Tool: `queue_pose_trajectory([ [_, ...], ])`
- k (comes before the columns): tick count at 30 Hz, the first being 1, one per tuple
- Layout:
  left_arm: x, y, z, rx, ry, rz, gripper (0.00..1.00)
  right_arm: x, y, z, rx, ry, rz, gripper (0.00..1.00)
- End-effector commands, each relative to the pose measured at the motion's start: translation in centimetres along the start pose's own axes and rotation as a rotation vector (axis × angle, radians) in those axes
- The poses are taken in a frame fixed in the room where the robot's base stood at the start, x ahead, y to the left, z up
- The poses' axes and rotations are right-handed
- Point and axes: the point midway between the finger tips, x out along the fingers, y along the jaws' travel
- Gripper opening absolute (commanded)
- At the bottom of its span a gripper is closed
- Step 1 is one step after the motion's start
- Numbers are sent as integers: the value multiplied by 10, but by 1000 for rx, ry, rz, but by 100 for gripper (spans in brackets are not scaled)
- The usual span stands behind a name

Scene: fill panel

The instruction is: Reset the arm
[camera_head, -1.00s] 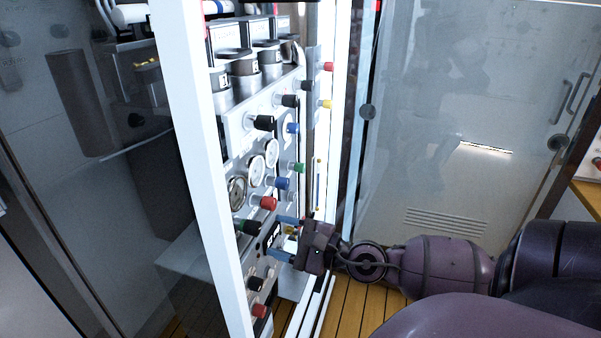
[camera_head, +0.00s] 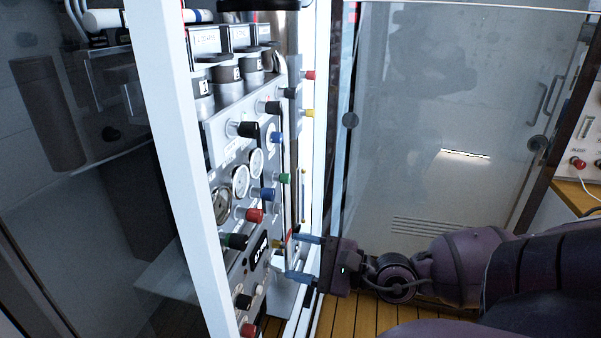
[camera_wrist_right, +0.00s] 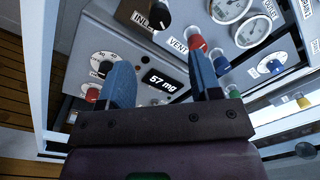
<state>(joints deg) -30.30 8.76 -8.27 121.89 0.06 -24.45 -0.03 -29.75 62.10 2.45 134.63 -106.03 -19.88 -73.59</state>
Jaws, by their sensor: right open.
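My right arm comes in from the right in the head view. Its gripper (camera_head: 300,258) points left at the lower part of the fill panel (camera_head: 222,138). Its two blue fingers are spread apart with nothing seen between them. In the right wrist view the open fingers (camera_wrist_right: 165,85) stand in front of a small display reading "57 mg" (camera_wrist_right: 165,82). A red knob (camera_wrist_right: 197,43) marked "VENT" is close behind the right finger. A small yellowish knob (camera_head: 277,244) is near the fingers in the head view. Whether the fingers touch the panel cannot be told. My left gripper is not in view.
A white frame post (camera_head: 180,130) stands in front of the panel's left side. Black, blue, green, red and yellow knobs stick out from the panel, with round gauges (camera_head: 240,180) among them. A glass door (camera_head: 430,130) stands behind my right arm. Wooden floor (camera_head: 365,315) shows below.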

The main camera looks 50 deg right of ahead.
Motion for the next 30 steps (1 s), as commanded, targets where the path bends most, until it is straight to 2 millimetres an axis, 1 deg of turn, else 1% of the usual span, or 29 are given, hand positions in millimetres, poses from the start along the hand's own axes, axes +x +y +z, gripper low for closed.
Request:
queue_pose_trajectory([
  [11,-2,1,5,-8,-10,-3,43,0,0,0,5,1,0,58],
  [14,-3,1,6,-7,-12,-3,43,0,0,0,43,1,0,58],
  [16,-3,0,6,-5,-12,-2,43,0,0,0,104,2,-2,58],
  [17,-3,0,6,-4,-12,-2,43,0,-1,-1,149,7,-5,58],
  [20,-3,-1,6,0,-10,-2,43,0,-2,-10,364,42,-23,58],
  [26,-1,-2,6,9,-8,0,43,-9,1,-44,893,156,-117,58],
  [30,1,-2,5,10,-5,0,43,-23,12,-72,1312,230,-254,58],
])
